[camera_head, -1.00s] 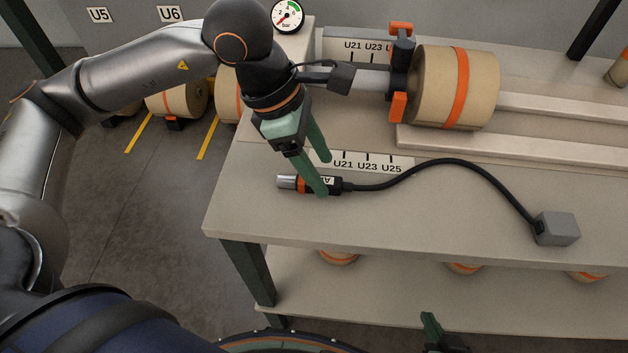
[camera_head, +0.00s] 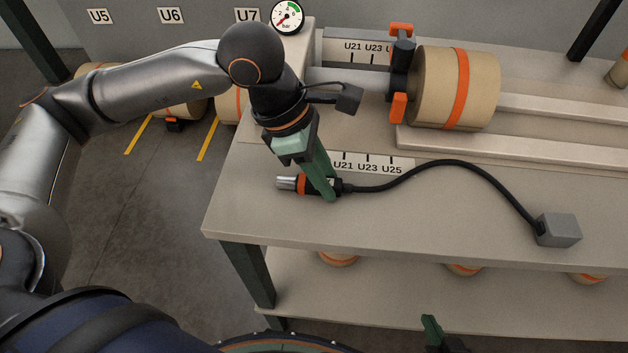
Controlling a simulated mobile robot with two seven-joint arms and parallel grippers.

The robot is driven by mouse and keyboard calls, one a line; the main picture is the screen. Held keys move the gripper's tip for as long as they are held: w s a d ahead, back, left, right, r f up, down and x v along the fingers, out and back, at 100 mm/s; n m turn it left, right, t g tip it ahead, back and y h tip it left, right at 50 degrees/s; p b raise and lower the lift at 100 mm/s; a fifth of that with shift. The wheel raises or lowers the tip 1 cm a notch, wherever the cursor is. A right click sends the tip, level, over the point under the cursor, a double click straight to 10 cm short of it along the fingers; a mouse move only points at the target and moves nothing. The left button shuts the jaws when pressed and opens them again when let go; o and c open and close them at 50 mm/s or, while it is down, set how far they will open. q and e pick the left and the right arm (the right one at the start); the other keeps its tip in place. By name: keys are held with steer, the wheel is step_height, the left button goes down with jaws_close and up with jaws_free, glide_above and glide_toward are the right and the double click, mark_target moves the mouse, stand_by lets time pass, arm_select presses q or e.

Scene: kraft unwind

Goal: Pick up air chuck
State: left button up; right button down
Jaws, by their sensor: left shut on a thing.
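The air chuck (camera_head: 290,183) lies on the table, a small black tool with a silver tip and an orange band. A black hose runs from its right end to a grey box (camera_head: 557,229). My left gripper (camera_head: 327,188) points down over the chuck and is shut on its black body, just right of the orange band. The fingers hide part of the body. The chuck appears to rest on the tabletop. Part of my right gripper (camera_head: 432,328) shows at the bottom edge; I cannot tell its opening.
A kraft roll (camera_head: 455,88) with an orange band sits on a shaft behind the chuck. A label strip (camera_head: 372,163) lies just behind the chuck. A pressure gauge (camera_head: 287,17) stands at the back. The front of the tabletop (camera_head: 400,222) is clear.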

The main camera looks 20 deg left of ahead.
mark_target(340, 184)
arm_select(q)
steer(key=shift+r, duration=0.1)
jaws_close()
steer(key=shift+r, duration=0.5)
step_height(340, 184, up, 2)
steer(key=shift+d+r+p, duration=0.15)
steer(key=shift+r+p, duration=0.1)
steer(key=shift+p, duration=0.05)
steer(key=s+d+r, duration=0.6)
steer(key=d+r, duration=0.3)
steer(key=d, duration=0.3)
steer(key=shift+s+r+p, duration=0.2)
steer(key=shift+s+p, duration=0.05)
steer(key=shift+p, duration=0.1)
